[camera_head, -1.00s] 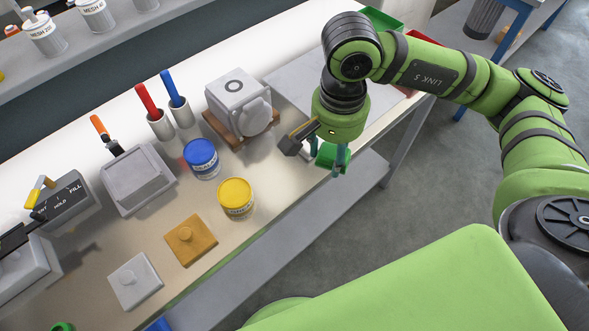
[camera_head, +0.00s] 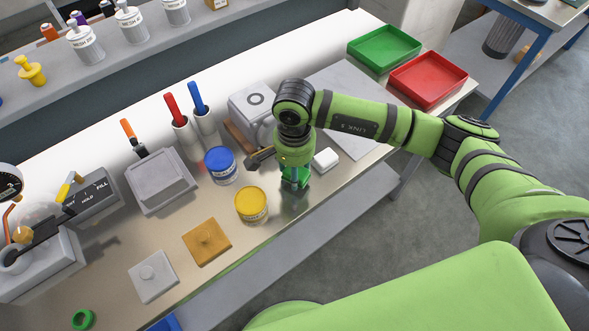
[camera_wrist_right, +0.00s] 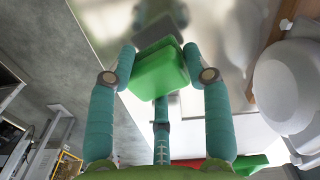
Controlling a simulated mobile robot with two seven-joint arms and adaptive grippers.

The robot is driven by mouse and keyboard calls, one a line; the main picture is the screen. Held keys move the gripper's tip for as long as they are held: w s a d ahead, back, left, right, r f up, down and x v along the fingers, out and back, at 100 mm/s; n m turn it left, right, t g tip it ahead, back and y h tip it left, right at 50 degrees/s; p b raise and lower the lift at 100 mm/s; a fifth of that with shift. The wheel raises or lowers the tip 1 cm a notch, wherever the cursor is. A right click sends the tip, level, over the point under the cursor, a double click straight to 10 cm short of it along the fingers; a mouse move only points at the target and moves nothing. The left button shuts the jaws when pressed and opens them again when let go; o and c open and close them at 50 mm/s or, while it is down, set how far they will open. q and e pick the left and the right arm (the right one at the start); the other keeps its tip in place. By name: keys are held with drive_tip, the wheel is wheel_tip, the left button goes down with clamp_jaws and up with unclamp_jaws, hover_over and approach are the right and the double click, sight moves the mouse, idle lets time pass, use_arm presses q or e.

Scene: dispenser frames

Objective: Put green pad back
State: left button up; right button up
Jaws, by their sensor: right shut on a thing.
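The green pad is a green block (camera_wrist_right: 158,70) in the right wrist view, held between the teal fingers of my right gripper (camera_wrist_right: 160,68). In the head view my right gripper (camera_head: 292,188) points down over the bench, right of the yellow tin (camera_head: 251,205) and in front of the grey machine. The pad is mostly hidden there by the fingers. I cannot tell how far it is above the bench top. My left gripper is not in view.
A blue tin (camera_head: 221,167), a grey tray (camera_head: 162,185) and cups with red and blue pens stand behind. A white block (camera_head: 326,160) lies right of the gripper. Green (camera_head: 384,48) and red (camera_head: 428,79) trays sit at the far right. A green ring (camera_head: 83,319) lies front left.

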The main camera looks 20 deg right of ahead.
drive_tip(key=shift+f, duration=0.9)
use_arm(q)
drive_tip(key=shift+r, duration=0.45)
use_arm(e)
drive_tip(key=shift+f, duration=0.1)
drive_tip(key=shift+f, duration=0.25)
drive_tip(key=o, duration=1.1)
drive_tip(key=shift+r, duration=0.1)
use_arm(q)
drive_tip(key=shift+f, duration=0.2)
use_arm(e)
drive_tip(key=shift+r, duration=0.1)
